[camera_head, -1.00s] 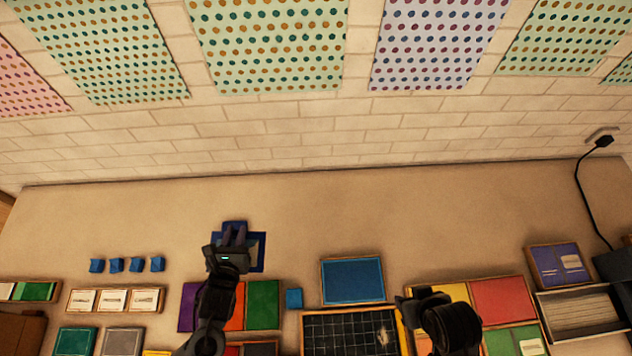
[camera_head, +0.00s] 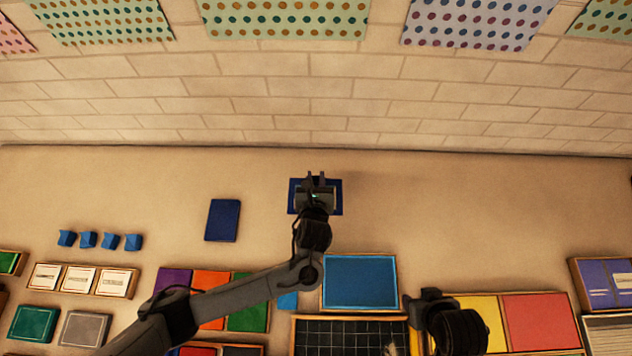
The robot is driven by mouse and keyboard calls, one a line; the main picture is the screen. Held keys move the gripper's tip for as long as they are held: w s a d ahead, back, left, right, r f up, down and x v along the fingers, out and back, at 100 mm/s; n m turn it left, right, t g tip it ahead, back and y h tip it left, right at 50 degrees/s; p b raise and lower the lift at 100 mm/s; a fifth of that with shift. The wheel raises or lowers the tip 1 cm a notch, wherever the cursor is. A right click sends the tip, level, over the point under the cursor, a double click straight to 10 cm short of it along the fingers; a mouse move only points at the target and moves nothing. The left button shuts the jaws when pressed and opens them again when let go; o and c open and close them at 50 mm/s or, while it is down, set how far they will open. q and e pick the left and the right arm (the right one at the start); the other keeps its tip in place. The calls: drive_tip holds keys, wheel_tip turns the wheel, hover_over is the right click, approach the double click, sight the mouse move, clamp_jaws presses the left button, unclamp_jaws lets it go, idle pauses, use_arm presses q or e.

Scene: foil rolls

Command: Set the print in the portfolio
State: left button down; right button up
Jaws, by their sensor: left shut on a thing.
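My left gripper (camera_head: 316,182) is shut on a flat dark blue piece (camera_head: 335,199), which looks like the print. The gripper covers its middle; blue shows on both sides. I cannot tell whether the piece touches the table. A dark blue upright rectangle (camera_head: 222,220) lies flat on the table to its left, apart from it; I cannot tell whether this is the portfolio. My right gripper (camera_head: 424,298) is low at right of centre, beside a blue panel in a wooden frame (camera_head: 360,282). Its fingers are not clear.
Several small blue blocks (camera_head: 88,240) stand at left, behind a wooden tray of white cards (camera_head: 80,281). Coloured panels (camera_head: 247,300) and a black gridded board (camera_head: 350,338) fill the front. Yellow and red panels (camera_head: 540,322) lie at right. The table towards the brick wall is clear.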

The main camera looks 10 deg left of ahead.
use_arm(q)
drive_tip(key=b, duration=0.1)
hover_over(288, 181)
wheel_tip(288, 181, down, 7)
drive_tip(key=shift+r, duration=0.1)
drive_tip(key=shift+f+b, duration=0.5)
drive_tip(key=shift+f, duration=1.5)
drive_tip(key=shift+f, duration=0.1)
drive_tip(key=c, duration=0.9)
unclamp_jaws()
drive_tip(key=shift+c, duration=0.2)
